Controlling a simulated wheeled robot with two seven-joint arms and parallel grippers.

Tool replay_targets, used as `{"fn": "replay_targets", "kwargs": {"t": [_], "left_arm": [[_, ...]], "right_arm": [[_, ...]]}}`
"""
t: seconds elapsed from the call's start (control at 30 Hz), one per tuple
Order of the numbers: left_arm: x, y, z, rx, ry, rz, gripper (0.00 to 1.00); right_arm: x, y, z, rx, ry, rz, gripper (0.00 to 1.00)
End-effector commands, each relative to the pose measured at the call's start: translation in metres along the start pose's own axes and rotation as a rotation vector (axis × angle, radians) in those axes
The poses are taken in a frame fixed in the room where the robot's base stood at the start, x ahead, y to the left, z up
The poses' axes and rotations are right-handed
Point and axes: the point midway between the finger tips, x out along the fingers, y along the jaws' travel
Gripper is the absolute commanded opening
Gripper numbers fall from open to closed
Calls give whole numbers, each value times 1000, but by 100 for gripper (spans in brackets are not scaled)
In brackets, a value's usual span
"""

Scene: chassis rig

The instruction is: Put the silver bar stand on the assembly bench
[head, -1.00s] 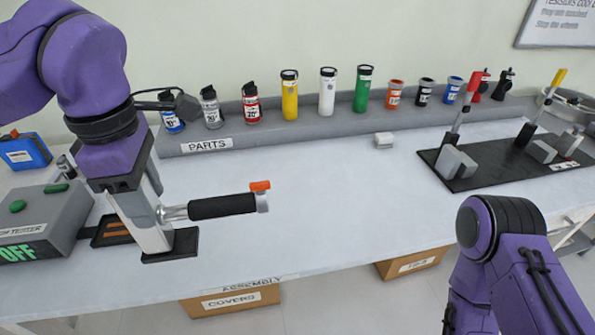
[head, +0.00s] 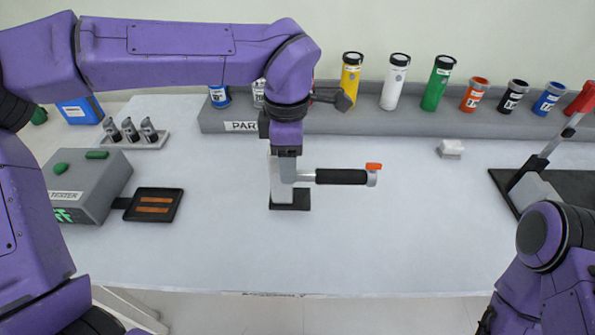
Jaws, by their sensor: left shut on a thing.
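The silver bar stand (head: 282,184) is upright, with a silver post on a black base plate. A bar with a black grip (head: 341,177) and an orange piece at its end sticks out to the right from it. My left gripper (head: 284,158) comes down from above and is shut on the top of the post. The base is over the middle of the white assembly bench (head: 400,235); I cannot tell whether it touches the surface. My right arm shows at the lower right, but its gripper is out of view.
A grey tester (head: 88,190) and a black tray (head: 154,205) with orange strips are at left. Colored canisters stand along the grey parts ledge (head: 420,127) behind. A white block (head: 451,149) and a black rig (head: 510,190) are at right. The front middle is clear.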

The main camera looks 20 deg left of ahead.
Motion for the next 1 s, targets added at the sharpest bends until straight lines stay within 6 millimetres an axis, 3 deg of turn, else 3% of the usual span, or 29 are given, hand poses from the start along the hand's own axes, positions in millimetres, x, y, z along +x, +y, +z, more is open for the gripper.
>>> {"fn": "replay_targets", "kwargs": {"t": [0.17, 0.33, 0.73, 0.77, 0.83, 1.0], "left_arm": [[16, 7, 13, 3, 1, 1, 0], [43, 7, 13, 2, 0, 1, 0], [49, 7, 13, 1, -2, 2, 0], [50, 7, 13, 1, -1, 2, 52], [50, 7, 13, 1, -1, 2, 74], [50, 7, 13, 1, 0, 2, 74]], "right_arm": [[-2, 0, 0, 0, -1, 0, 43], [-1, 0, 0, 0, -1, 0, 43], [0, 0, 0, 0, -1, 0, 43], [0, 0, 0, 0, -1, 0, 43], [0, 0, 0, 0, -1, 0, 43], [0, 0, 0, 0, -1, 0, 43]]}}
